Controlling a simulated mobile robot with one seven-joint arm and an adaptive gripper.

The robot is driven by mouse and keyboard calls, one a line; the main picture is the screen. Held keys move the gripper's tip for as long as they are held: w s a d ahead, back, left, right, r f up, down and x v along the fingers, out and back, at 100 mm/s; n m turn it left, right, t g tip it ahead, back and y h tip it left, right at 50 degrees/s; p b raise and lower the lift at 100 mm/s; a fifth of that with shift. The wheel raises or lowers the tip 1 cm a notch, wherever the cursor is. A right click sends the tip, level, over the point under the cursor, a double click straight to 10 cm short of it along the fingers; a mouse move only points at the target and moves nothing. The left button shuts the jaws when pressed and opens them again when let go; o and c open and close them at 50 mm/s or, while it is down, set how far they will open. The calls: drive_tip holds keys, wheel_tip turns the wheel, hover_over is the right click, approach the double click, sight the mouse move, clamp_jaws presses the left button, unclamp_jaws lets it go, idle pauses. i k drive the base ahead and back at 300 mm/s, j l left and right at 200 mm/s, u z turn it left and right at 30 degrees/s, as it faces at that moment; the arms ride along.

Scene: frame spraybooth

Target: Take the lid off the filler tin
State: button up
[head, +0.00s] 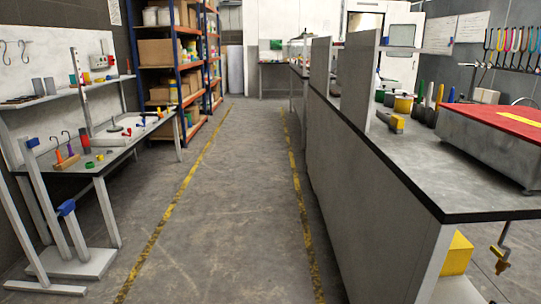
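No item can be surely identified as the filler tin or its lid from this distance. A short yellow round item (403,105) stands on the right counter (420,160) among other small items; I cannot tell whether it is a tin or a roll. Several pale tubs (157,16) stand on the upper level of the blue and orange rack at the back left, too small to read. My gripper is not in view.
A clear aisle (225,220) with yellow floor lines runs between the left workbench (115,150) and the right counter. A metal box with a red top (505,118) sits on the counter. A grey stand (75,262) is at the front left.

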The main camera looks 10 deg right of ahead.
sight(405, 94)
drive_tip(key=i, duration=2.95)
drive_tip(key=i+j+z, duration=0.1)
drive_tip(key=i, duration=1.4)
drive_tip(key=i+j, duration=0.15)
drive_tip(key=i, duration=1.35)
drive_tip(key=i+z, duration=0.2)
drive_tip(key=z, duration=1.25)
